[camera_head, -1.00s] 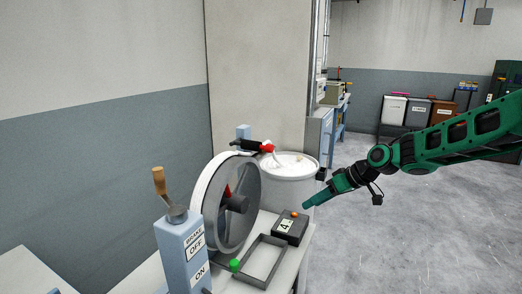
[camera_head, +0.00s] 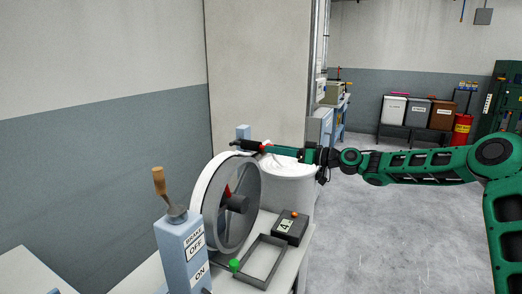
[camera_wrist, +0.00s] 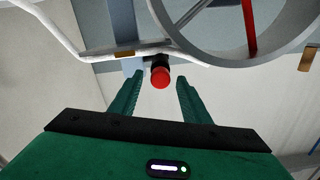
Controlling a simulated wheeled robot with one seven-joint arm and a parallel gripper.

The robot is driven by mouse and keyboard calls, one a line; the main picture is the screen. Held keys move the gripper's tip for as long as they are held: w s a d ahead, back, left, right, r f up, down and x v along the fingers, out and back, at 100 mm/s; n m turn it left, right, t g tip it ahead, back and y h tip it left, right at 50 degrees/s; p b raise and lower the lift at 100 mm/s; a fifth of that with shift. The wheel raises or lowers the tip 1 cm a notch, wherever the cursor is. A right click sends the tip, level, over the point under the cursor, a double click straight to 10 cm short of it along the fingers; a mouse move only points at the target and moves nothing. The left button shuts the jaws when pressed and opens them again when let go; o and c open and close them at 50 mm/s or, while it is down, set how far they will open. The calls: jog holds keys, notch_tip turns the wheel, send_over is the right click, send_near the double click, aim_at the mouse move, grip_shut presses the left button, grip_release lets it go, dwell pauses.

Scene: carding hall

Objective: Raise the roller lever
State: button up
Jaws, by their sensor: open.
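The roller lever is a short black bar (camera_head: 246,145) with a red knob at its end, above the big wheel in the head view. In the wrist view the red knob (camera_wrist: 160,78) points toward me, with a dark stem behind it. My gripper (camera_head: 268,149) is at the red end of the lever, coming from the right, and partly hides the knob in the head view. In the wrist view its fingers are open on either side of the knob, with visible gaps. I cannot tell how deep the knob sits between them.
The grey wheel (camera_head: 209,205) stands just below and left of the lever. A white drum (camera_head: 288,190) stands beneath my gripper. A blue brake box (camera_head: 182,254) with a wooden-handled lever (camera_head: 159,181) is nearer. A dark box marked 4 (camera_head: 290,230) sits beside an empty frame (camera_head: 262,261).

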aim_at(259, 147)
jog(key=x, duration=0.7)
jog(key=shift+f, duration=0.15)
